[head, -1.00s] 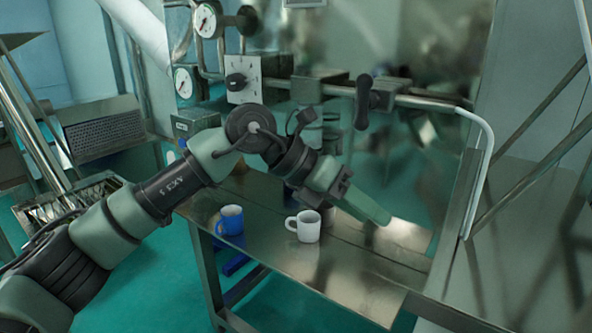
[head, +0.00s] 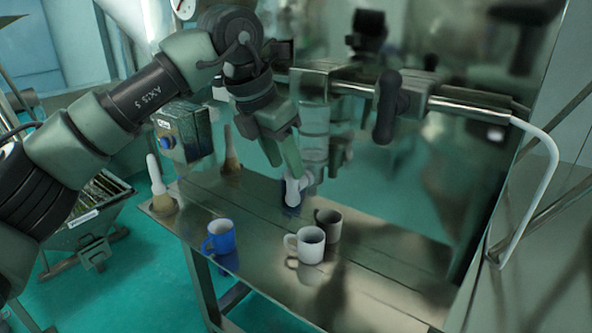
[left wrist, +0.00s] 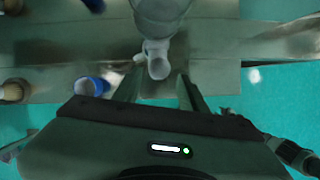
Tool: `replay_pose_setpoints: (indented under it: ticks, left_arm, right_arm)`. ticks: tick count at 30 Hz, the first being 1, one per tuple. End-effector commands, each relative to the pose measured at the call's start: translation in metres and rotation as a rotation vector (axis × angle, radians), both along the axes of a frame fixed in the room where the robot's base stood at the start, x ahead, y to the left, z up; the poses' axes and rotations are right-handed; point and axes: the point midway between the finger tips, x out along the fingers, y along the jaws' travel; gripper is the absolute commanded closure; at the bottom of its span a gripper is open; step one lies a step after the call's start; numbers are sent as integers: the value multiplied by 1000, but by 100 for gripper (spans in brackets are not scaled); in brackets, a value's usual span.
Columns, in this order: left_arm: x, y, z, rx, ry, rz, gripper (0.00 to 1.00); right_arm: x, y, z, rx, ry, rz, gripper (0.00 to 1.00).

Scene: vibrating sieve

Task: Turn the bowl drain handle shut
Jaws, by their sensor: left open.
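A clear cylindrical bowl (head: 315,125) hangs under the pipe fitting in the middle of the head view. A pale drain piece with a small side part, which looks like the drain handle (head: 294,188), shows low at the bowl, just below my left fingertips. In the left wrist view the bowl (left wrist: 158,10) is at the top, and the pale drain handle (left wrist: 154,60) lies ahead of and between the finger lines. My left gripper (head: 283,160) is open and points downward; in the wrist view its fingers (left wrist: 160,88) are apart with nothing held. Contact cannot be told. My right gripper is not in view.
A blue mug (head: 221,238), a white mug (head: 311,246) and a grey mug (head: 328,223) stand on the metal table (head: 390,265). A black lever (head: 388,108) hangs on the pipe. Two brushes (head: 160,190) stand at the table's left. The table's front right is clear.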

Motion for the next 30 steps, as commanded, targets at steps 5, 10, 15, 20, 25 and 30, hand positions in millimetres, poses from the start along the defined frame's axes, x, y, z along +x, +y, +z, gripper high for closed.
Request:
replay_pose_setpoints:
  ticks: [5,10,15,20,25,30]
  left_arm:
    - [0,-1,-2,-1,0,-1,58]
    - [5,-7,-20,-1,2,-1,58]
    - [12,-15,-46,-1,3,-1,58]
    - [17,-20,-64,-1,1,-1,58]
    - [20,-22,-72,-2,-1,0,58]
    - [20,-22,-72,-1,-2,-1,58]
  right_arm:
    - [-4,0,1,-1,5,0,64]
    - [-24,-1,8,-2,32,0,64]
    - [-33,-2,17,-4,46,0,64]
    - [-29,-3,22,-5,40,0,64]
    - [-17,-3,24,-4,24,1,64]
    - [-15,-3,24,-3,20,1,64]
